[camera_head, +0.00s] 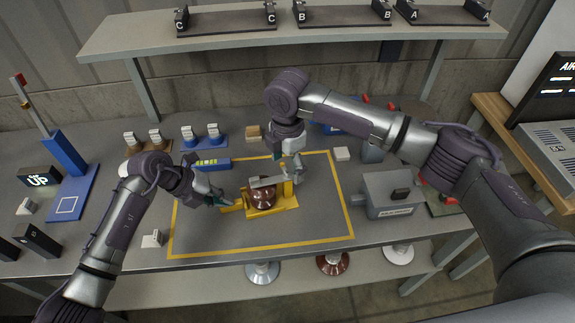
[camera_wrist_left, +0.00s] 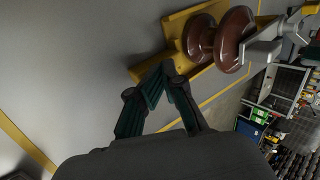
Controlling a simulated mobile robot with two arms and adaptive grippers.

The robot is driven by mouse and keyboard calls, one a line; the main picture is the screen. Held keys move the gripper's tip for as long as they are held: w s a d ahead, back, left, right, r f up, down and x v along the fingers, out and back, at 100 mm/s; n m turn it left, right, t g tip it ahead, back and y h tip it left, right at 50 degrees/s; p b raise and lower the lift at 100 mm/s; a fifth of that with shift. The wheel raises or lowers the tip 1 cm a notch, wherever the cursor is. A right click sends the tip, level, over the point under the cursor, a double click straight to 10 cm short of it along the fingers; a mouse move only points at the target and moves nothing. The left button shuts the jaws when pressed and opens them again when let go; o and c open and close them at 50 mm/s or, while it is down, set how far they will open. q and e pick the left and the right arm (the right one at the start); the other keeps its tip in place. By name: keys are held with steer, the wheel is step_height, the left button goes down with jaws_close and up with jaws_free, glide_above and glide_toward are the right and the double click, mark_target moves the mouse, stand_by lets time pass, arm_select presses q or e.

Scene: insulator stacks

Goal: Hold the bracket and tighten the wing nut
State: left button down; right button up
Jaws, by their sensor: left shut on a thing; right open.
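A yellow bracket (camera_head: 272,211) stands inside the yellow outline on the table. A brown insulator (camera_head: 263,197) sits in it, with a grey bar (camera_head: 268,181) across the top. My left gripper (camera_head: 222,201) is shut on the bracket's left end; in the left wrist view its fingertips (camera_wrist_left: 165,72) meet at the yellow edge (camera_wrist_left: 142,71), beside the brown discs (camera_wrist_left: 233,38). My right gripper (camera_head: 291,165) is open, pointing down at the bar's right end. The wing nut cannot be made out; contact there is unclear.
A grey box (camera_head: 390,194) stands right of the outline. Small blue stands (camera_head: 201,136) and a blue strip (camera_head: 211,165) lie behind. A shelf (camera_head: 290,38) spans the back. The outline's front area is clear.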

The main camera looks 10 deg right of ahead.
arm_select(q)
steer(key=shift+f, duration=0.15)
arm_select(e)
steer(key=shift+f, duration=0.45)
arm_select(q)
steer(key=shift+s, duration=0.1)
arm_select(e)
steer(key=c, duration=1.2)
steer(key=shift+o, duration=0.2)
